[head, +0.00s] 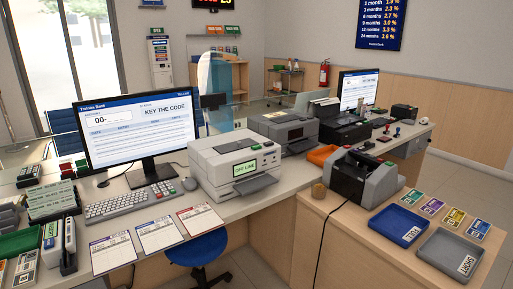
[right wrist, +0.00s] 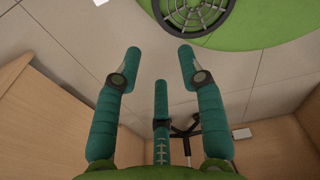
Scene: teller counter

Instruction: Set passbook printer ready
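The passbook printer (head: 235,160) appears to be the off-white box on the counter, right of the large monitor. Its green display (head: 245,168) reads "OFF LINE". Small buttons (head: 262,146) sit on its top right, and a dark tray (head: 252,185) sticks out in front. My right gripper (right wrist: 160,62) shows in the right wrist view with its teal fingers spread, empty, above the tiled floor between wooden panels. It is not in the head view, so its distance from the printer cannot be told. My left gripper is in neither view.
A monitor (head: 133,130) reading "KEY THE CODE", a keyboard (head: 130,202) and printed sheets (head: 159,235) are left of the printer. A grey machine (head: 285,130) stands behind it. A note counter (head: 362,178) and trays (head: 452,254) are at right. A blue stool (head: 196,248) stands below.

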